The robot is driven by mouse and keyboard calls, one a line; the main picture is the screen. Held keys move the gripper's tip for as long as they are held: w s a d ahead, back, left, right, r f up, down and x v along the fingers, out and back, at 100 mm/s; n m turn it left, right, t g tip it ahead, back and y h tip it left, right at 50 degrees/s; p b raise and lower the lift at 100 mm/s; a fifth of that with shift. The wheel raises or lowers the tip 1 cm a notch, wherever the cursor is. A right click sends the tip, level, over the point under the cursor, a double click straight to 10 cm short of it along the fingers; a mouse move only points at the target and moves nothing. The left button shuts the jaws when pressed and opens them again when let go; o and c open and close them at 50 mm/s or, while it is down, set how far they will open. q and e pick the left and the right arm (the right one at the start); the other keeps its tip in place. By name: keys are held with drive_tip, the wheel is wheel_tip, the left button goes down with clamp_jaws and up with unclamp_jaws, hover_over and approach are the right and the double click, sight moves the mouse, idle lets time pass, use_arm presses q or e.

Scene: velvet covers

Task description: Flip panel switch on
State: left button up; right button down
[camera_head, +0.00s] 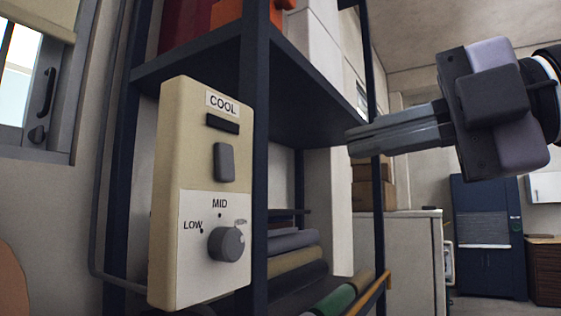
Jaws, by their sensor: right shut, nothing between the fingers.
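A cream panel (172,190) stands upright at the left of centre in the head view, in front of a dark shelf post. It has a COOL label, a dark slot below it, and a grey rectangular switch (224,162). Whether the switch is on or off I cannot tell. Below is a round grey knob (226,244) with LOW and MID marks; a third mark is partly hidden. My right gripper (352,140) comes in from the right, shut and empty, its fingers pointing left toward the panel. It is apart from the panel, at about the switch's height. My left gripper is not in view.
A dark blue shelf rack (308,92) stands behind the panel, with boxes above and rolled cloth (292,262) below. A window (22,75) is at the far left. A pale cabinet (408,262) and a dark blue cabinet (487,235) stand to the right. Open space lies between gripper and panel.

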sight(229, 176)
drive_tip(key=p+x, duration=0.3)
drive_tip(key=x, duration=1)
drive_tip(key=shift+w+a+p, duration=0.25)
drive_tip(key=shift+a+p, duration=0.1)
drive_tip(key=shift+p, duration=0.05)
drive_tip(key=shift+f, duration=0.1)
drive_tip(key=shift+a+f+b, duration=0.1)
drive_tip(key=shift+f+b, duration=0.15)
drive_tip(key=shift+b, duration=0.45)
drive_tip(key=shift+w+r+y, duration=0.1)
drive_tip(key=shift+y, duration=0.2)
drive_tip(key=shift+r, duration=0.1)
